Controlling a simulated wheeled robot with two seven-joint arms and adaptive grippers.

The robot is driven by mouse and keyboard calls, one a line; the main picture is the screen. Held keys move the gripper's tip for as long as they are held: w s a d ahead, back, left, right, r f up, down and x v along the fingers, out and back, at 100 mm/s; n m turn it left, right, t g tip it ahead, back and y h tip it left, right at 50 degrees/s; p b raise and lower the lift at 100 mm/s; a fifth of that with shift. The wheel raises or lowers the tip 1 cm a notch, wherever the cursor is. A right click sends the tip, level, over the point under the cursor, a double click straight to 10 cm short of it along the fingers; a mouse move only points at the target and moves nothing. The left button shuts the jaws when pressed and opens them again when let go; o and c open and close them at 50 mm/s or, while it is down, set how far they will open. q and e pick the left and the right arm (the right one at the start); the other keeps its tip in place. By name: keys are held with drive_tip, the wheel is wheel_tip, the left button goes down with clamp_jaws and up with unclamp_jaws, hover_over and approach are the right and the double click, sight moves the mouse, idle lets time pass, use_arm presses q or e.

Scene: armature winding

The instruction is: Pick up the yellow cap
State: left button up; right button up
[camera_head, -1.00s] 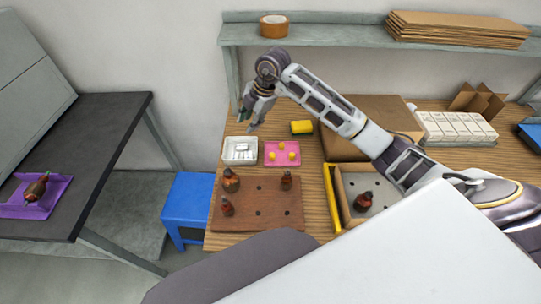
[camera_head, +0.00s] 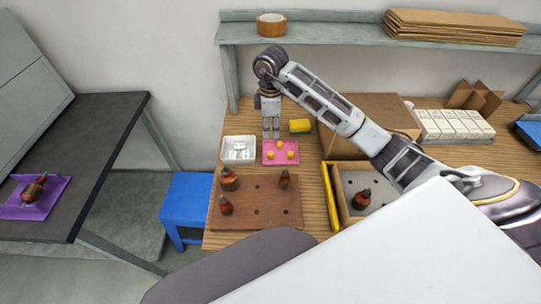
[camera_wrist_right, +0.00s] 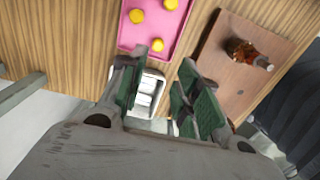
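Three small yellow caps, one of them the yellow cap (camera_head: 270,156), rest on a pink tray (camera_head: 265,162) on the wooden table. They also show in the right wrist view, where the nearest cap (camera_wrist_right: 157,45) is just beyond the fingertips and the pink tray (camera_wrist_right: 149,28) is at the top. My right gripper (camera_head: 271,136) points down over the tray's back left edge. In the wrist view my right gripper (camera_wrist_right: 160,76) has its green-padded fingers spread, with nothing gripped between them. My left gripper is out of view.
A white box (camera_head: 226,158) stands left of the tray; a yellow sponge-like block (camera_head: 300,127) lies behind it to the right. In front is a brown board (camera_head: 273,209) with several dark bottle-like parts. A yellow-edged bin (camera_head: 331,197) and a cardboard box (camera_head: 375,112) are to the right.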

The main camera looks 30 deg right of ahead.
idle(0.4)
hover_over(271, 153)
wheel_tip(271, 153, down, 8)
drive_tip(key=shift+s+a, duration=0.1)
drive_tip(key=shift+s, duration=0.05)
drive_tip(key=shift+f, duration=0.3)
idle(0.4)
drive_tip(key=shift+f+p, duration=0.4)
drive_tip(key=shift+f, duration=2.2)
drive_tip(key=shift+w, duration=0.2)
drive_tip(key=c, duration=0.5)
